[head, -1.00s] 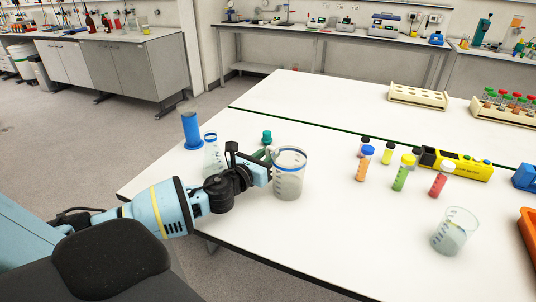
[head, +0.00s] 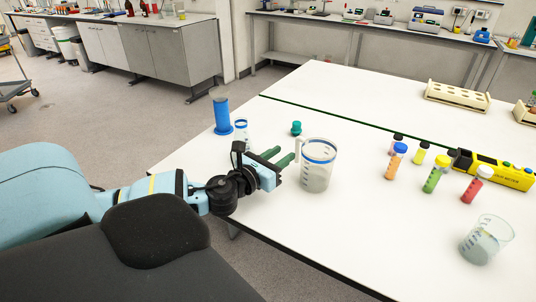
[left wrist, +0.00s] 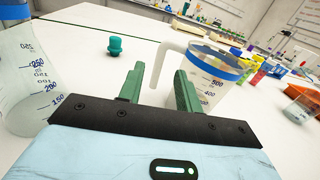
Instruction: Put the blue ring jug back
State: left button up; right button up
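The blue ring jug (head: 317,172) is a clear beaker with a blue band near its rim and a white handle on its left side. It stands upright on the white table. It also shows in the left wrist view (left wrist: 212,72), just beyond and right of the fingers. My left gripper (head: 282,158) is open and empty, its green fingers pointing toward the jug's handle side. In the left wrist view a clear gap shows between the two fingers (left wrist: 158,85), with the handle beyond them. The fingers appear apart from the jug. My right gripper is not in view.
A glass flask (left wrist: 28,85) stands close on the left of my gripper. A blue cylinder (head: 221,112) and a teal stopper (head: 296,128) are behind. Several coloured vials (head: 396,162), a yellow holder (head: 495,170) and a clear beaker (head: 487,240) stand to the right. The table's middle front is clear.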

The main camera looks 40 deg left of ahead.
pick_arm(q)
jog(key=shift+s+d, duration=0.1)
jog(key=shift+s, duration=2.25)
